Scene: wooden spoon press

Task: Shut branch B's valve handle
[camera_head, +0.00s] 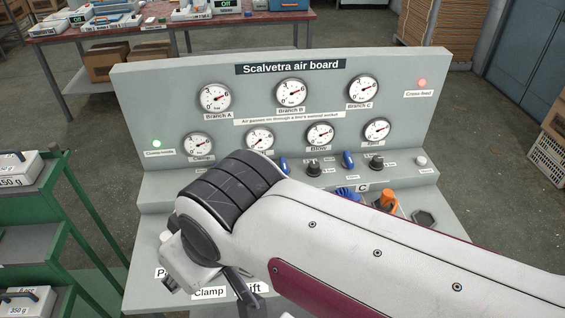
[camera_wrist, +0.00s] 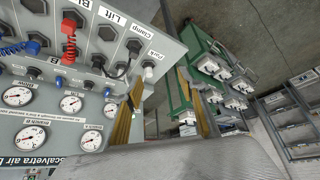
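The grey air board (camera_head: 205,73) stands in the middle of the head view with its gauges. The Branch B gauge (camera_head: 291,93) is at its top centre, needle off zero. Two blue valve handles show on the ledge, one (camera_head: 283,165) just above my arm and one (camera_head: 348,160) further right. I cannot tell which is branch B's. In the wrist view the board is turned around, with several blue parts and a "B" label (camera_wrist: 33,71) at left. My gripper (camera_wrist: 160,76) is open and empty, right of the board there; my arm mostly hides it in the head view.
Green shelving (camera_head: 85,195) is close at left. A bench (camera_head: 170,28) stands behind.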

